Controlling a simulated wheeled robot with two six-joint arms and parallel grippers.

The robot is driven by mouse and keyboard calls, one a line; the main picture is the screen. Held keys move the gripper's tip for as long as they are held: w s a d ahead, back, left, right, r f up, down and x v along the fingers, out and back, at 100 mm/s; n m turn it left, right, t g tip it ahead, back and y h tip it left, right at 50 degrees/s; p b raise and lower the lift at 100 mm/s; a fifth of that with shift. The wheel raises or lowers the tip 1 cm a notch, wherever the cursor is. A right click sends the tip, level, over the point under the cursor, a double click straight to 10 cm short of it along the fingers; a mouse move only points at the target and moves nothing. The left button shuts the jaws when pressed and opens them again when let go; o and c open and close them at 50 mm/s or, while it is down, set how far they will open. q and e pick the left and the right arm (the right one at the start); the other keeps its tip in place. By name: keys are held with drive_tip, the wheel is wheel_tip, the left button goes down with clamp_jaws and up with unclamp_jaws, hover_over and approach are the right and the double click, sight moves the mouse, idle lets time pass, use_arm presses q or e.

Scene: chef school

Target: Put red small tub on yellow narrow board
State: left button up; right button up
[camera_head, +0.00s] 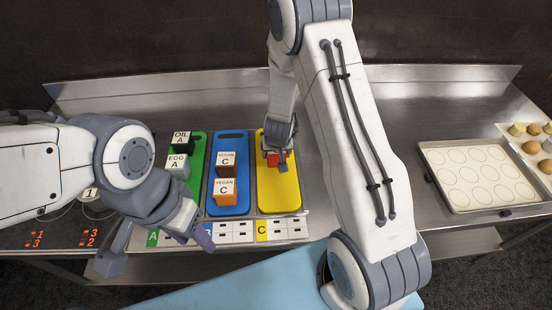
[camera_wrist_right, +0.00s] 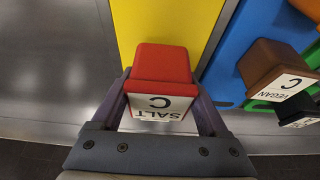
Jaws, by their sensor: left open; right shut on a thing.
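The red small tub (camera_head: 283,163) shows partly under my right gripper (camera_head: 278,153), over the upper part of the yellow narrow board (camera_head: 281,196). In the right wrist view the red tub (camera_wrist_right: 162,62) has a label reading SALT C and sits between the two fingers of my right gripper (camera_wrist_right: 160,100), which is shut on it. The yellow board (camera_wrist_right: 150,20) lies beyond the tub there. I cannot tell whether the tub touches the board. My left gripper (camera_head: 158,250) is open and empty near the front edge of the counter.
A blue board (camera_head: 229,145) holds a brown tub (camera_head: 226,170) and an orange tub (camera_head: 224,197). A baking tray (camera_head: 440,150) lies at the right.

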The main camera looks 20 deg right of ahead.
sight(276, 160)
wheel_tip(276, 160, down, 3)
drive_tip(key=shift+f, duration=0.15)
